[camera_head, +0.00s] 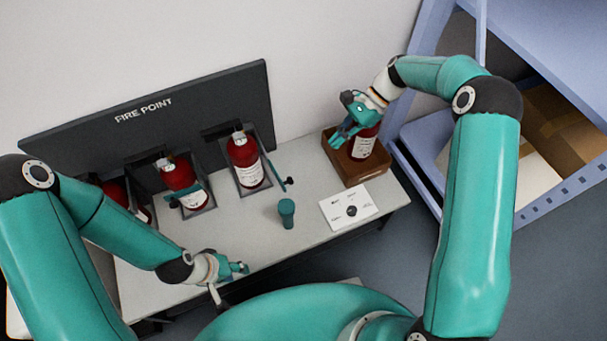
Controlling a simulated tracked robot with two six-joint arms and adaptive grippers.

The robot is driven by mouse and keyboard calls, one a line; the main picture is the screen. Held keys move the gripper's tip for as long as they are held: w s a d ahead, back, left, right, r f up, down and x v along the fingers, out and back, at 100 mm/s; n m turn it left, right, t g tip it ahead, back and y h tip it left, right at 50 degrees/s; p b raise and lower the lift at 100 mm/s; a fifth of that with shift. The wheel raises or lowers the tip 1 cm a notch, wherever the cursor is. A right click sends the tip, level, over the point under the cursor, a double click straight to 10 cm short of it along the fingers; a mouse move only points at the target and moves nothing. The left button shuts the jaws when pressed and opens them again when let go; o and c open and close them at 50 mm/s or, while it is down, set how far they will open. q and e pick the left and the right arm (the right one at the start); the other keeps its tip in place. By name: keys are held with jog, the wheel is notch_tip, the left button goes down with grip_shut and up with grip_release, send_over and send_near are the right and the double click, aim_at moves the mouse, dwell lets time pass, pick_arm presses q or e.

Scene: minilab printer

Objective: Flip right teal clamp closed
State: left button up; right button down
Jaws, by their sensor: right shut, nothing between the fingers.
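The right teal clamp (279,172) is a thin bar with a black knob at its end. It sticks out to the right of the right-hand red extinguisher (245,162) in its grey holder, swung open and not across the bottle. My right gripper (338,142) is shut and empty. It is well right of the clamp, above a brown box, beside another red extinguisher (365,143). My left gripper (243,269) is low over the table's front edge, away from the clamp. It is too small to tell if its fingers are open.
Another teal clamp (184,194) lies across the middle extinguisher (178,176). The brown box (350,172) is at the right end. A dark FIRE POINT board (231,98) stands behind.

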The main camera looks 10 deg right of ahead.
jog(key=a+r+b+x, duration=0.1)
jog(key=b+x, duration=0.1)
jog(key=x, duration=1.1)
jog(key=shift+s+a+r, duration=0.3)
jog(key=shift+a+r, duration=0.05)
jog(key=shift+a, duration=0.05)
jog(key=shift+s+a, duration=0.1)
jog(key=shift+a, duration=0.05)
